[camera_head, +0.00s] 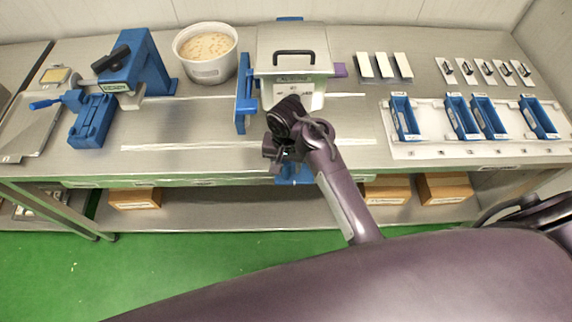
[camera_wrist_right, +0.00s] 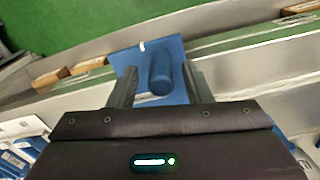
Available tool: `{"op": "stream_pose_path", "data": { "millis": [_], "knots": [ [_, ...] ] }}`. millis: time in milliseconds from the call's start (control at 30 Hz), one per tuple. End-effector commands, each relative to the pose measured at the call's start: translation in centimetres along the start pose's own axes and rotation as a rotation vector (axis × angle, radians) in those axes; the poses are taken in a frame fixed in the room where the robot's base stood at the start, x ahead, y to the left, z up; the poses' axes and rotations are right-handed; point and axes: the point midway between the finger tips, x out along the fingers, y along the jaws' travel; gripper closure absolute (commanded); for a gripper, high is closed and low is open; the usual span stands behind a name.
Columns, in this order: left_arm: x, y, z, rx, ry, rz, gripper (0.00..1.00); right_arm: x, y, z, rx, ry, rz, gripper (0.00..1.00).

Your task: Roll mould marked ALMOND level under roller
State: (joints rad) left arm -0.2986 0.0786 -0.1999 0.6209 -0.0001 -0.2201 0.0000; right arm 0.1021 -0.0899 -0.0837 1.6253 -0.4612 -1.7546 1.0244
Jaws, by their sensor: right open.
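My right gripper (camera_head: 284,148) is at the front table edge, before a white-fronted machine with a grey lid (camera_head: 292,42). In the right wrist view the gripper (camera_wrist_right: 158,92) is open, with a blue knob (camera_wrist_right: 160,70) on a blue plate (camera_wrist_right: 126,60) between its fingers. I cannot tell whether they touch it. Blue moulds (camera_head: 404,118) stand in a white rack (camera_head: 430,149) at the right; their labels are too small to read, so ALMOND cannot be picked out. No roller shows clearly; the machine's inside is hidden. My left gripper is out of view.
A blue press-like stand (camera_head: 146,62) with a blue block (camera_head: 92,122) is at the left. A white tub (camera_head: 205,70) stands behind. White cards (camera_head: 383,66) and small black-handled tools (camera_head: 485,72) lie at the back right. Boxes (camera_head: 445,188) sit on the lower shelf.

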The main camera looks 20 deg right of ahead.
Motion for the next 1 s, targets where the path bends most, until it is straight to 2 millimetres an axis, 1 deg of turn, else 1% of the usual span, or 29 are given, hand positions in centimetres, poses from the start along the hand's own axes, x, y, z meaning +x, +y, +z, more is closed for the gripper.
{"op": "stream_pose_path", "data": {
  "millis": [100,200,267,367,533,633,900,967,1000],
  "knots": [
    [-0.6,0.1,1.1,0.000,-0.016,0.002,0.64,1.8,0.2,0.0,-0.001,-0.002,0.004,0.55],
    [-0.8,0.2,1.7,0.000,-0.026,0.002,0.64,3.1,0.0,-0.1,-0.001,0.000,0.002,0.55],
    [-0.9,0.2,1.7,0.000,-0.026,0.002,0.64,3.6,0.0,0.0,-0.001,0.000,0.001,0.55],
    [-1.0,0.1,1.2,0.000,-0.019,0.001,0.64,4.2,0.1,0.0,-0.001,0.000,0.001,0.55],
    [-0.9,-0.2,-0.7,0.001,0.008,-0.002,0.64,4.4,0.0,0.0,0.000,0.000,-0.002,0.55],
    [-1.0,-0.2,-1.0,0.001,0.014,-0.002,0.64,4.4,0.0,0.0,-0.001,0.000,-0.001,0.56],
    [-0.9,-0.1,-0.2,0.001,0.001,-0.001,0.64,4.4,0.0,0.0,-0.001,0.000,-0.001,0.92],
    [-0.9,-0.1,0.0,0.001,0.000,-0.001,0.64,4.4,0.0,0.0,-0.001,0.001,-0.001,0.99],
    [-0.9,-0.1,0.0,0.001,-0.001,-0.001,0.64,4.4,0.0,0.0,-0.001,0.001,-0.001,1.00]
  ]
}}
